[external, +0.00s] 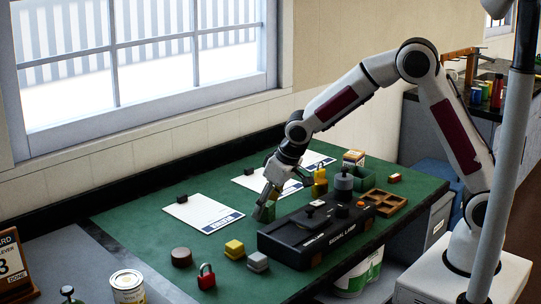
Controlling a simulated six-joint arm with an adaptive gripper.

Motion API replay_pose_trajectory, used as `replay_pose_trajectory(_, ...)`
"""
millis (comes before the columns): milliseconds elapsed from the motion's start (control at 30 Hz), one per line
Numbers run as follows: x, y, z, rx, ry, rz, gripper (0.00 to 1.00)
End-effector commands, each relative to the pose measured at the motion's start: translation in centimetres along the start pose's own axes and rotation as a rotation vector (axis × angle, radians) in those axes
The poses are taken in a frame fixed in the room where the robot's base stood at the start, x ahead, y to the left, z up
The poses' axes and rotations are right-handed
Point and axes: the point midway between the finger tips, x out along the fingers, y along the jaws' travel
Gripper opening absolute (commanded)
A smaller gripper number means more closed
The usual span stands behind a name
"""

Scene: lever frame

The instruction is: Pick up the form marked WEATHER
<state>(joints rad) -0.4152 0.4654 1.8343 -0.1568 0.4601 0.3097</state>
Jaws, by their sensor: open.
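Three white paper forms, each with a blue strip and a dark clip-like piece at one edge, lie on the green bench top. The left form (203,213) is in full view, the middle form (252,184) is partly behind my gripper, and the right form (317,160) is partly behind my arm. The print is too small to tell which one reads WEATHER. My gripper (268,200) is open and points down, just right of the left form. A small green block (264,212) shows at its fingertips; I cannot tell whether they touch it.
A black signal lamp box (312,232) stands right of my gripper. A brown divided tray (384,202) and yellow blocks (320,184) lie beyond.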

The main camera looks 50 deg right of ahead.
Motion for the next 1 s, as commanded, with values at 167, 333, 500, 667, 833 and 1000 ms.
replay_pose_trajectory(167,0.03,0.01,-0.01,0.000,0.000,0.000,0.47)
replay_pose_trajectory(333,0.01,0.00,-0.01,0.000,0.000,0.000,0.47)
replay_pose_trajectory(500,0.00,0.00,0.00,0.000,0.000,0.000,0.39)
replay_pose_trajectory(667,0.00,0.00,0.00,0.000,0.000,0.000,0.12)
replay_pose_trajectory(833,0.00,-0.01,0.00,0.000,0.000,0.000,0.12)
replay_pose_trajectory(1000,-0.10,-0.01,-0.06,0.000,0.001,0.000,0.12)
